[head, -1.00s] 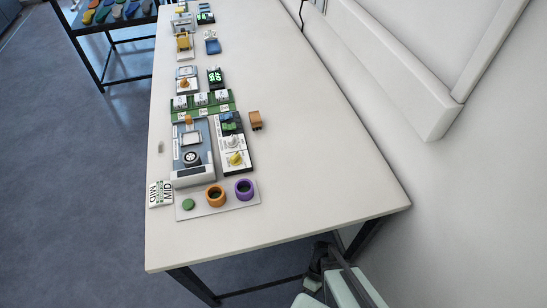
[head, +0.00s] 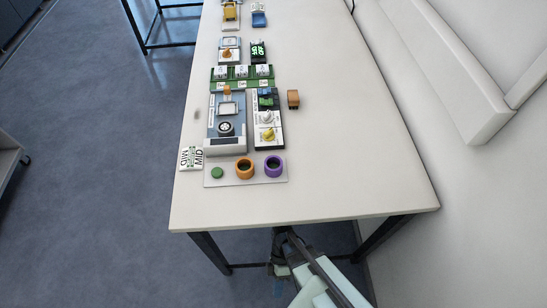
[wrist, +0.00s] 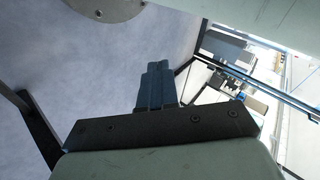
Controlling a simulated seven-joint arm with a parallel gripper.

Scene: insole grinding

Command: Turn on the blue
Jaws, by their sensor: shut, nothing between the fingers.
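A black panel (head: 268,128) nearer by carries a small blue switch-like part (head: 265,94), a white knob (head: 267,117) and a yellow knob (head: 268,134). Which blue part is meant is not clear from the view. My gripper (wrist: 157,68) is shut and empty in the wrist view, over grey floor. In the head view my arm is below the table's front edge, apart from all the devices.
A grey-blue device (head: 226,132) stands left of the panel. A pale tray (head: 255,179) in front holds a green disc, an orange ring and a purple ring. The table's right side (head: 360,150) is bare, beside a white wall.

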